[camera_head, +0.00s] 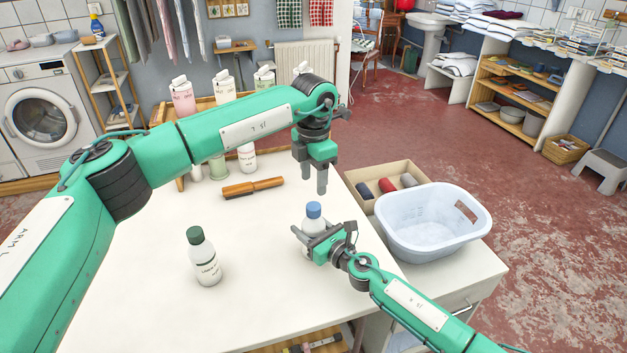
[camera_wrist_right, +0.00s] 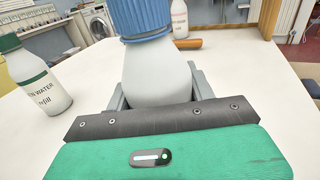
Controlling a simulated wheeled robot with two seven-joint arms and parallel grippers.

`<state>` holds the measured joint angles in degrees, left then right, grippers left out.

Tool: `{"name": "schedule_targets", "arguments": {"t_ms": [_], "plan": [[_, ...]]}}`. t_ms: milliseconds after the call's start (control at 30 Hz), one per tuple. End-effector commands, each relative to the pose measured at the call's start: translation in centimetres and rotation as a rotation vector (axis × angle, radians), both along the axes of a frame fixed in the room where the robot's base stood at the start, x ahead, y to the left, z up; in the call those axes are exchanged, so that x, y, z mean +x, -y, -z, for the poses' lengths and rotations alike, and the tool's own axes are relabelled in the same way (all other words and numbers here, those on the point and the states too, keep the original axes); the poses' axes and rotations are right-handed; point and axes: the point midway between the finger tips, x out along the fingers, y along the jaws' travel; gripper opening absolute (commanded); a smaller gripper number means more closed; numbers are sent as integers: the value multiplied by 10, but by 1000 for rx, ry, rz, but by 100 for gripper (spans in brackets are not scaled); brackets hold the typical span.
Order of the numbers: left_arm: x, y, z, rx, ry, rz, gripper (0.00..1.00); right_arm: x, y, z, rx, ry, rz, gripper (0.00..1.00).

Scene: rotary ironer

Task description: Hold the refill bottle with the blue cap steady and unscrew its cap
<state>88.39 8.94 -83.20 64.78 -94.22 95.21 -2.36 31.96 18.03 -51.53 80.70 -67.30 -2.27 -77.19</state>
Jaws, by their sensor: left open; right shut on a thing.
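The refill bottle with the blue cap (camera_head: 314,222) stands upright on the white table (camera_head: 140,290). Its blue cap (camera_head: 314,209) is on its top. My right gripper (camera_head: 308,235) is shut on the bottle's body below the cap. In the right wrist view the white bottle (camera_wrist_right: 157,75) stands between the fingers, with the ribbed blue cap (camera_wrist_right: 140,18) above them, cut off by the top edge. My left gripper (camera_head: 322,180) is open and empty, pointing down above the blue cap, apart from it.
A bottle with a dark green cap (camera_head: 206,262) stands to the left. A wooden-handled brush (camera_head: 252,188) lies further back. A pale blue basin (camera_head: 435,225) and a box with thread spools (camera_head: 385,172) are at the right. Several bottles stand at the table's back.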

Motion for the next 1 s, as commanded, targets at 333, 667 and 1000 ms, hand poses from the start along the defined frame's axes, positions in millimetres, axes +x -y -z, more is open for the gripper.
{"name": "schedule_targets", "arguments": {"t_ms": [333,667,1000], "plan": [[0,0,0,0,0,562,51,0,0,0,0,0,0,0],[0,0,0,0,0,1100,51,0,0,0,0,0,0,0],[0,0,0,0,0,1654,51,0,0,0,0,0,0,0]]}}
